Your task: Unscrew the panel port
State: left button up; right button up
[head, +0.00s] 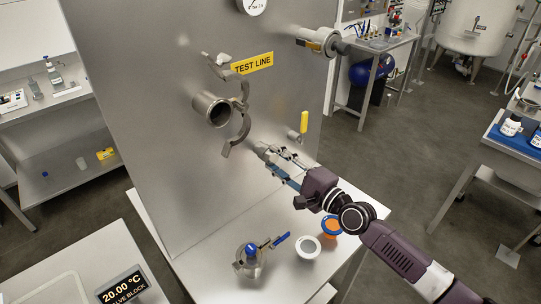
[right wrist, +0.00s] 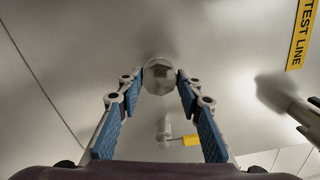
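A light metal fitting with a hexagonal head (right wrist: 160,76), which looks like the panel port, sits on the steel panel (head: 140,110). In the head view it is mostly hidden by my right gripper (head: 264,152), which reaches the panel from the lower right. In the right wrist view the gripper's two fingers (right wrist: 159,88) stand apart, one on each side of the head, with narrow gaps seeming to show. I cannot tell whether either finger touches it. My left gripper is not in view.
An open pipe port (head: 212,109) with an opened clamp (head: 240,122) stands left of my gripper. A small valve with a yellow handle (head: 304,122) is close on the right. A blue-handled valve (head: 250,258) and a white ring (head: 307,247) lie on the bench below.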

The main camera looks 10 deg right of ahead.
grip_shut()
jog(key=n, duration=0.3)
jog(key=shift+n+b, duration=0.35)
jog(key=shift+n, duration=0.05)
jog(key=shift+r+n, duration=0.1)
jog(key=shift+n, duration=0.6)
jog(key=n, duration=0.2)
jog(key=shift+n, duration=1.6)
jog(key=shift+b, duration=0.3)
jog(key=shift+r+n, duration=0.1)
jog(key=shift+n, duration=0.7)
jog(key=n, duration=0.3)
jog(key=shift+n, duration=0.3)
